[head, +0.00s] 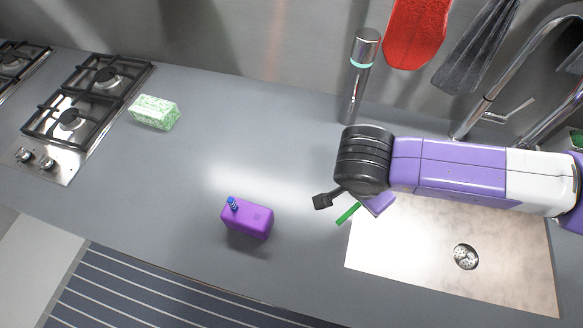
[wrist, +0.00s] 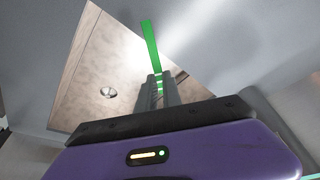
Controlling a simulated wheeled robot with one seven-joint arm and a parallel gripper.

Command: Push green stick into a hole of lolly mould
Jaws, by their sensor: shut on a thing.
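The purple lolly mould (head: 247,219) stands on the grey counter, left of the sink. A blue stick (head: 232,203) stands up from its top near the left end. My gripper (wrist: 159,83) is shut on the green stick (wrist: 151,45), which sticks out past the fingertips in the wrist view. In the head view the green stick (head: 348,213) points down and left beneath my wrist, near the sink's left edge and apart from the mould, to its right. My fingertips are hard to make out there. The mould does not show in the wrist view.
A green-and-white block (head: 155,112) lies near the gas hob (head: 88,95) at the left. A metal cylinder (head: 361,75) stands at the back, left of the tap (head: 490,100). The sink (head: 400,262) is at the right. Counter between mould and stick is clear.

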